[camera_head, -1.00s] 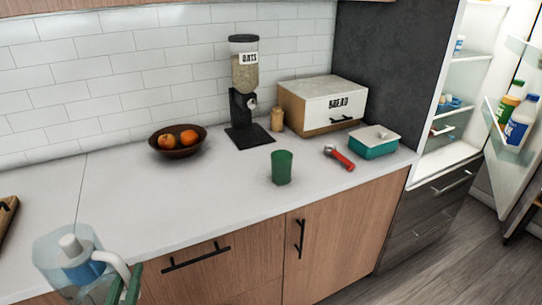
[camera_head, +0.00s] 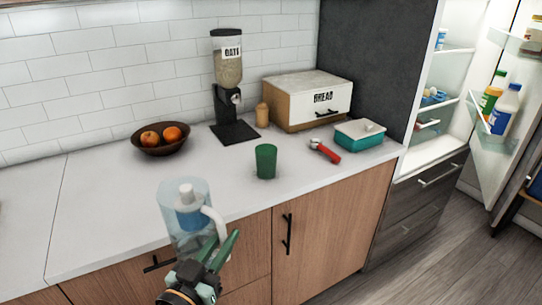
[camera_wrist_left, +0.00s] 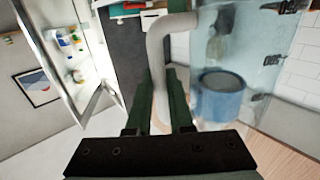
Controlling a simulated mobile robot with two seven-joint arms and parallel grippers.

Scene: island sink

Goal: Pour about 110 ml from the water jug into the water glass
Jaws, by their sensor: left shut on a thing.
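The water jug (camera_head: 178,222) is a clear bluish pitcher with a blue and white filter insert and a white handle. It is held upright, in front of the counter's front edge. My left gripper (camera_head: 224,246) is shut on the jug's white handle (camera_wrist_left: 157,70), which runs between its green fingers in the left wrist view. The jug body (camera_wrist_left: 222,95) is on the right there. The green water glass (camera_head: 266,161) stands upright on the counter, to the right of and beyond the jug, apart from it. Its contents are not visible. My right gripper is not in view.
A fruit bowl (camera_head: 160,143), an oats dispenser (camera_head: 227,85) and a bread box (camera_head: 308,102) stand at the back. A red-handled tool (camera_head: 325,152) and a teal container (camera_head: 361,137) lie right of the glass. The fridge (camera_head: 445,90) is open.

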